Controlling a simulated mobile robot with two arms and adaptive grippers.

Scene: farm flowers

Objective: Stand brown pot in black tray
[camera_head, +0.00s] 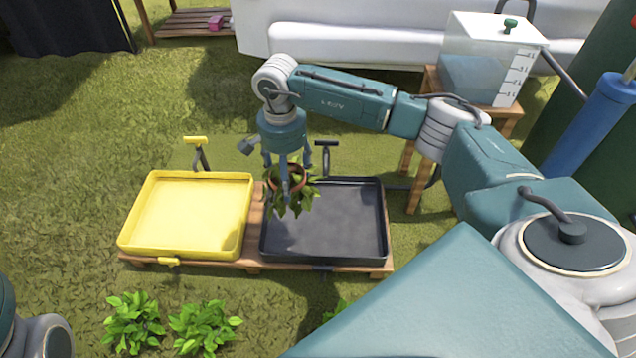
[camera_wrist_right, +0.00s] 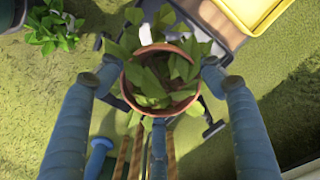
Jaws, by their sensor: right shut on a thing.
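The brown pot (camera_head: 288,184) holds a leafy green plant. My right gripper (camera_head: 287,170) is shut on the pot and points down, over the back left part of the black tray (camera_head: 330,225) in the head view. I cannot tell from the head view whether the pot touches the tray. In the right wrist view the pot's rim (camera_wrist_right: 122,82) shows between the fingers of my right gripper (camera_wrist_right: 157,78), with leaves inside and around it. The black tray is otherwise empty. My left gripper is not in view.
A yellow tray (camera_head: 185,212) stands left of the black tray on the same low wooden stand (camera_head: 252,240). A clear water tank (camera_head: 490,62) sits on a wooden stool at the back right. Leafy plants (camera_head: 135,322) grow on the grass in front.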

